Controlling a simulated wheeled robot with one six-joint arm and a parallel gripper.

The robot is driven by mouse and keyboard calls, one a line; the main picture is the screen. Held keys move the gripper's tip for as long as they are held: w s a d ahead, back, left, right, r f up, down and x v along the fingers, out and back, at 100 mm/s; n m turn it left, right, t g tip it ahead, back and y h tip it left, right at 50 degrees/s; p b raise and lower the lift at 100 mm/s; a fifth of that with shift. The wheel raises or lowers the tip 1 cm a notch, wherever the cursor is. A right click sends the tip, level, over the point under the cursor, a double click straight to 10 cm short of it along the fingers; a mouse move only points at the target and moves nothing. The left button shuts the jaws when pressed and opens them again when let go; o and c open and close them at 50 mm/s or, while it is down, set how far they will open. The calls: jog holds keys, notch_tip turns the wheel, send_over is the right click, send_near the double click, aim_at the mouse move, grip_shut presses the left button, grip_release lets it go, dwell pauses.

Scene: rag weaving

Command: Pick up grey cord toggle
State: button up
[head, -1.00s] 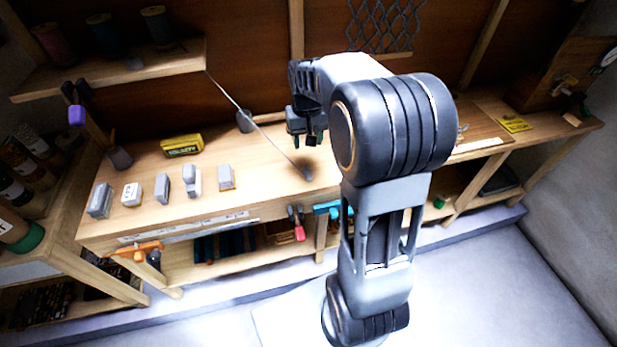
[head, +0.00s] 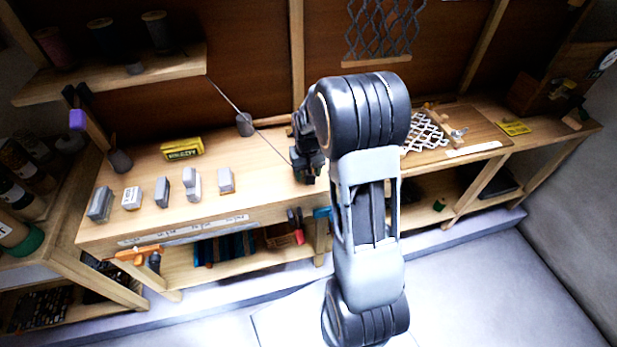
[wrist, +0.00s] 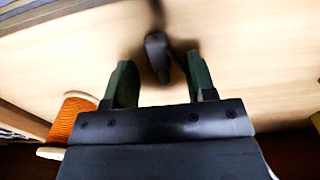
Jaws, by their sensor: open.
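The grey cord toggle (wrist: 157,52) shows in the wrist view as a small dark grey piece over the pale wood bench top. It lies between my fingertips, slightly beyond them, with a finger on each side. My gripper (wrist: 160,75) is open and I see no grip on the toggle. In the head view my gripper (head: 308,172) points down at the bench's front part and hides the toggle. The cord (head: 270,143) slants down from the upper shelf towards my gripper.
Several grey blocks (head: 192,184) stand on the bench (head: 215,160) to the left, with a yellow box (head: 183,148) behind. A grey cup-like piece (head: 245,124) is behind my gripper. An orange clamp (head: 138,254) grips the front edge. Lattice (head: 425,133) lies to the right.

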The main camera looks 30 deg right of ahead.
jog(key=shift+f, duration=0.55)
jog(key=shift+c, duration=0.2)
grip_shut()
